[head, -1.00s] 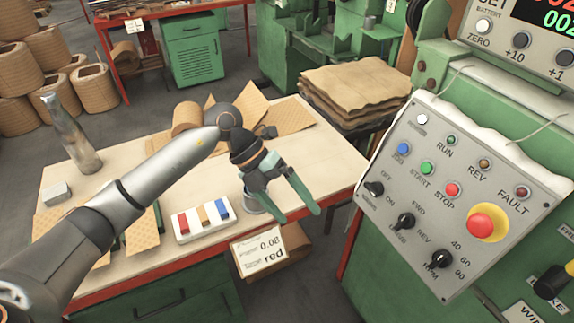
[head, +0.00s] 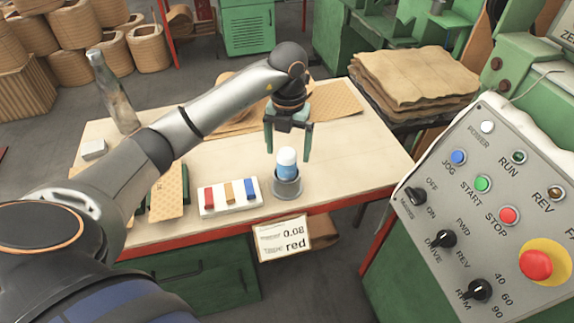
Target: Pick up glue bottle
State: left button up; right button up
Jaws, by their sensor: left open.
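A small bottle with a white cap and blue body (head: 287,162), which looks like the glue bottle, stands upright in a grey round cup (head: 288,186) near the table's front edge. My left gripper (head: 288,155) is open, its green fingers pointing down around or just behind the bottle's cap. I cannot tell if the fingers touch it. A clear glass bottle (head: 115,95) stands at the table's back left. My right gripper is not in view.
A white tray (head: 205,210) with red, tan and blue blocks sits left of the cup. A label card (head: 283,238) hangs at the table's front edge. Stacked brown sheets (head: 415,75) lie behind. The tabletop (head: 350,150) is clear right of the cup.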

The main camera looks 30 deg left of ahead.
aim_at(287, 170)
pick_arm(q)
jog(key=f, duration=0.5)
jog(key=shift+a, duration=0.2)
jog(key=shift+c, duration=0.4)
grip_shut()
jog(key=shift+r, duration=0.1)
